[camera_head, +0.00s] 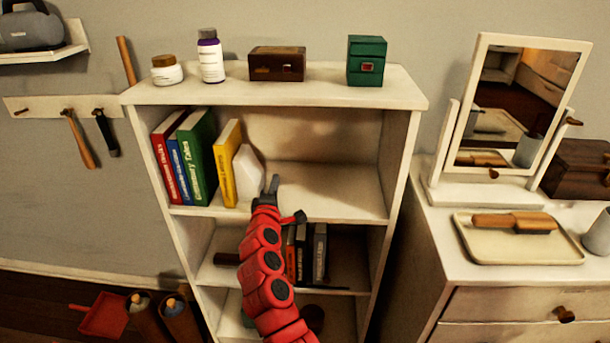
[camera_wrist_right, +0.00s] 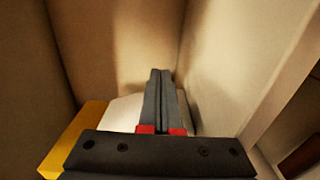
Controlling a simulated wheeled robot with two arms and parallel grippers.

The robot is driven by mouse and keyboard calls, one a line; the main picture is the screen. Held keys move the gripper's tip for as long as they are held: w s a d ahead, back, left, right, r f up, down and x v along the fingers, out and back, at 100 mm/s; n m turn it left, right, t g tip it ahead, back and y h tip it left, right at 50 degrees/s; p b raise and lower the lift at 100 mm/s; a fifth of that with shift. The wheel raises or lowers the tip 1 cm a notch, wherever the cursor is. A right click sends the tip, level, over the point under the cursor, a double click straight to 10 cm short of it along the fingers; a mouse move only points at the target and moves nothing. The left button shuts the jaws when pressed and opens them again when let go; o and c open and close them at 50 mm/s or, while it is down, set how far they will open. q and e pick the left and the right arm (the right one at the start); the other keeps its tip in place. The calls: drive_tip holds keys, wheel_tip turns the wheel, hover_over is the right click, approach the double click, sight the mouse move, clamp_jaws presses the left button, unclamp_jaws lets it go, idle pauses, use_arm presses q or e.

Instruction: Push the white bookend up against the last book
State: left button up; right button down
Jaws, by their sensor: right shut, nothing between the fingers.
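The white bookend (camera_head: 247,172) stands on the upper shelf, just right of the yellow book (camera_head: 229,165), the last book in the row. Any gap between bookend and book is too small to tell. My right gripper (camera_head: 271,184) is shut and empty, at the bookend's right side; contact is unclear. In the right wrist view the shut fingers (camera_wrist_right: 160,75) stand in front of and beside the bookend (camera_wrist_right: 122,112), partly hiding it, with the yellow book (camera_wrist_right: 75,135) at the left. My left gripper is out of view.
Green (camera_head: 196,157), blue and red books stand left of the yellow one, with a small gap between green and yellow. The shelf (camera_head: 340,195) is bare to the right. Dark books (camera_head: 320,252) stand below. Bottles and boxes sit on top.

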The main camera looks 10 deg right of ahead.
drive_tip(key=shift+s+a, duration=0.15)
drive_tip(key=shift+s, duration=0.15)
drive_tip(key=p+v, duration=0.3)
drive_tip(key=v, duration=1)
drive_tip(key=shift+s, duration=0.2)
